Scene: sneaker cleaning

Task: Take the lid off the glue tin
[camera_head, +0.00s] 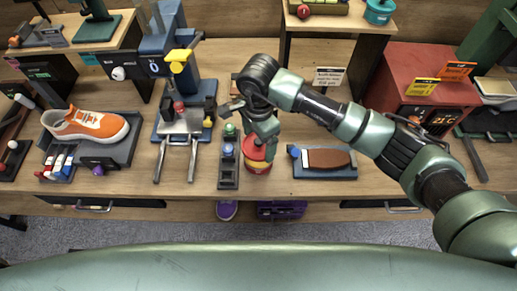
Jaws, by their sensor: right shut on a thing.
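The glue tin (257,166), red with a yellow band, stands near the front edge of the bench, right of the middle. Its red lid (253,153) is at the top, partly covered by my right gripper (261,139). My right gripper reaches down from above and is shut on the red lid at its top. I cannot tell whether the lid sits on the tin or is slightly raised. My left gripper is not in view.
A dark narrow holder (228,176) with small knobs stands close to the tin's left. An orange sneaker (86,125) sits on a grey stand at left. A red oven-like box (418,75) stands at right.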

